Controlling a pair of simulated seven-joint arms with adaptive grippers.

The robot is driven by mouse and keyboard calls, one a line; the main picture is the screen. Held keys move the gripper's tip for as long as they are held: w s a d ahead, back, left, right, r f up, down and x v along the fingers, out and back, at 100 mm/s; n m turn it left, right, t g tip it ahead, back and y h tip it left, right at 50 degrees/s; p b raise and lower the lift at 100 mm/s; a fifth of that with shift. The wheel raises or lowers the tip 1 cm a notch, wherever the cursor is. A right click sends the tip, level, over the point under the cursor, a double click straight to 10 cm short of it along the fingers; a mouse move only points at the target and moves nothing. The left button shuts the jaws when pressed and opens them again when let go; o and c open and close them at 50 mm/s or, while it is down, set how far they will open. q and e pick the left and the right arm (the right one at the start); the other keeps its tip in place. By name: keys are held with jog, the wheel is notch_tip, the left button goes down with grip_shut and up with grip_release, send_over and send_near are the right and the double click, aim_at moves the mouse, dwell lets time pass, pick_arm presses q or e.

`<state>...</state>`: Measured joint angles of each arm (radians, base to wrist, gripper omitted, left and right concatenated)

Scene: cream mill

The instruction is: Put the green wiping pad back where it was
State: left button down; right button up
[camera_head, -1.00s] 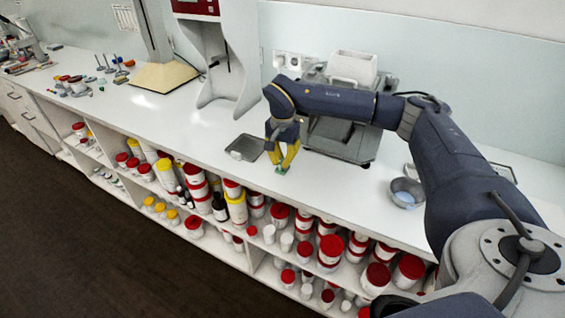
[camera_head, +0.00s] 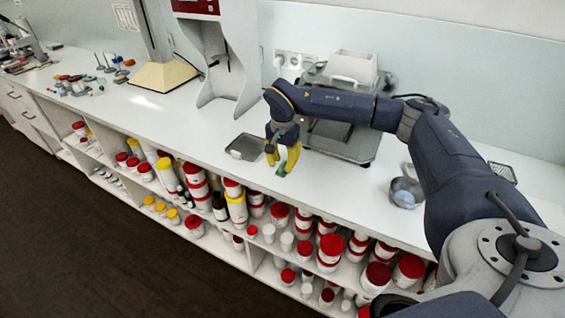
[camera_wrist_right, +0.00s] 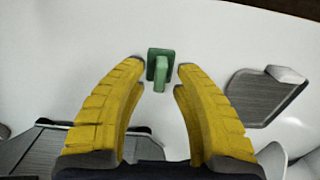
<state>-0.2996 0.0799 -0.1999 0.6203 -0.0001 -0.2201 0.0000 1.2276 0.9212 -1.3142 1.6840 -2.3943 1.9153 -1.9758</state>
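The green wiping pad (camera_head: 281,170) lies on the white counter near its front edge, just beyond my right gripper's fingertips. In the right wrist view the pad (camera_wrist_right: 160,66) shows a square base with an upright grip part. My right gripper (camera_head: 280,160) has yellow fingers and points down over the counter. In the right wrist view its fingers (camera_wrist_right: 158,72) are spread apart on either side of the pad, with a gap to it, and hold nothing. My left gripper is in no view.
A grey metal tray (camera_head: 246,147) lies left of my right gripper; it also shows in the right wrist view (camera_wrist_right: 258,96). A grey machine (camera_head: 345,139) stands behind my forearm. A metal bowl (camera_head: 407,190) stands to the right. Shelves of jars (camera_head: 331,247) lie below the counter edge.

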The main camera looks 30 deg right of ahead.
aim_at(282, 163)
notch_tip(282, 163, up, 12)
dwell(0.6)
